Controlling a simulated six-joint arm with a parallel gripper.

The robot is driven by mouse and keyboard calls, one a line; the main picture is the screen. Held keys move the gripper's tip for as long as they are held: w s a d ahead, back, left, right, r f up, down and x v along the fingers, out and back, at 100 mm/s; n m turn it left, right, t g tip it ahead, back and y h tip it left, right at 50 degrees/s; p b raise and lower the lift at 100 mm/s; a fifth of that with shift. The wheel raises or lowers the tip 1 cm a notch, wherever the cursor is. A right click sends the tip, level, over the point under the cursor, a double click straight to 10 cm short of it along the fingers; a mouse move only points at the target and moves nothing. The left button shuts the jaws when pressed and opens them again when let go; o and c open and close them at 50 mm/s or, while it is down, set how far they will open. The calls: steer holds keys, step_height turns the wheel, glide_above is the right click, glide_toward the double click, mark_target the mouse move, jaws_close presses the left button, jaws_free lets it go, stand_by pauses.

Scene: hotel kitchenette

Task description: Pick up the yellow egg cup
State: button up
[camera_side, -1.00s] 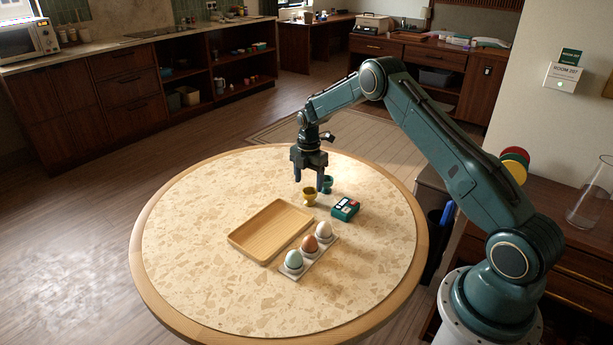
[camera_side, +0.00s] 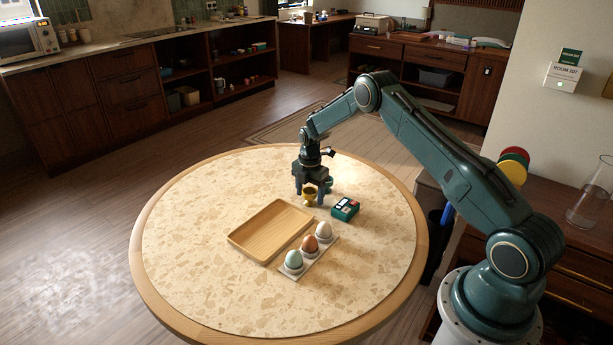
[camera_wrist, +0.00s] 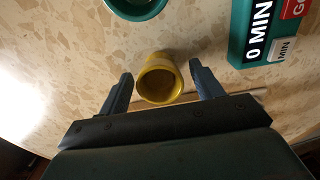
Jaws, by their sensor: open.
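The yellow egg cup (camera_side: 309,197) stands upright on the round table, partly hidden by my gripper in the side view. In the wrist view the yellow egg cup (camera_wrist: 160,79) lies between the two fingers, with a gap on each side. My gripper (camera_side: 310,194) is open and low, pointing down over the cup. In the wrist view my gripper (camera_wrist: 160,85) holds nothing, and its fingers are to the left and right of the cup.
A teal egg cup (camera_side: 329,184) stands just behind the yellow one; it also shows in the wrist view (camera_wrist: 137,8). A green timer (camera_side: 345,208) sits to the right. A wooden tray (camera_side: 238,239) and a holder with eggs (camera_side: 290,274) are in front. The table's left side is clear.

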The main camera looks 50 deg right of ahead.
steer(key=shift+c, duration=0.5)
steer(key=c, duration=1)
steer(key=shift+o, duration=0.2)
steer(key=shift+r, duration=0.15)
step_height(320, 180, up, 20)
